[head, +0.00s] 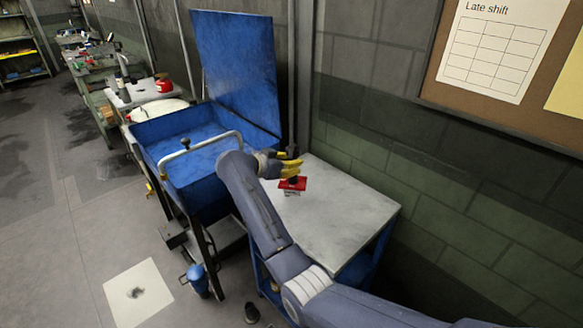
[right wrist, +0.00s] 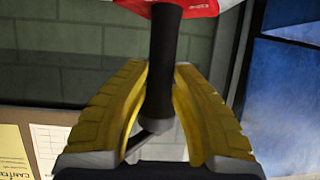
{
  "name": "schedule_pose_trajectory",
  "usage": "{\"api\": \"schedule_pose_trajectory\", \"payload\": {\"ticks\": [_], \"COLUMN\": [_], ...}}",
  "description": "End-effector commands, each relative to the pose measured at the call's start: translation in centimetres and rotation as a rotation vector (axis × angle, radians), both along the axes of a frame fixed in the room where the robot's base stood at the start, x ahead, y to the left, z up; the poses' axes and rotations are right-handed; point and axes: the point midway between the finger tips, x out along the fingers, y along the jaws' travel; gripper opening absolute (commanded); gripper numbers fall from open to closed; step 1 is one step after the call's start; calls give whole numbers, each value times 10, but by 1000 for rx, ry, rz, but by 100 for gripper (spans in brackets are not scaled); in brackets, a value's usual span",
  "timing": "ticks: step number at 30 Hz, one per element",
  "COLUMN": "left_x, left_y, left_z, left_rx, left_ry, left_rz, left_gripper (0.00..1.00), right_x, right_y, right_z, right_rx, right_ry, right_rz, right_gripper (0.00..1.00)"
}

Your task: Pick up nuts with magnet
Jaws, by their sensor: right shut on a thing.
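The magnet has a red block (head: 293,184) with a black handle (right wrist: 164,60). My right gripper (head: 290,164) has its yellow fingers shut around the handle, with the red block beyond the fingertips. The block shows at the top edge of the right wrist view (right wrist: 185,5), partly cut off. In the head view it is over the grey top of the blue cart (head: 335,220); I cannot tell whether it touches that surface. A small pale patch shows under the block, too small to make out. I cannot make out any nuts. My left gripper is out of view.
A blue parts-washer tub (head: 175,130) with a raised lid (head: 238,65) stands left of the cart. A brick wall (head: 430,160) with a notice board runs behind. The cart top's right part is bare. A white mat (head: 137,292) lies on the floor.

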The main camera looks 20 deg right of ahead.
Motion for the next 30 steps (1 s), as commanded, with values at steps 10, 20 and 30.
{"api": "schedule_pose_trajectory", "payload": {"ticks": [10,20,30], "left_x": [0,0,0], "left_y": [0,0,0], "left_z": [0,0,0], "left_rx": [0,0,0], "left_ry": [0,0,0], "left_rz": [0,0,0], "left_gripper": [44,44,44], "right_x": [0,0,0], "right_y": [0,0,-1], "right_z": [19,33,38], "right_rx": [-2,-1,-2], "right_ry": [-5,-3,-2], "right_rz": [0,0,0], "right_gripper": [0,0,0]}}
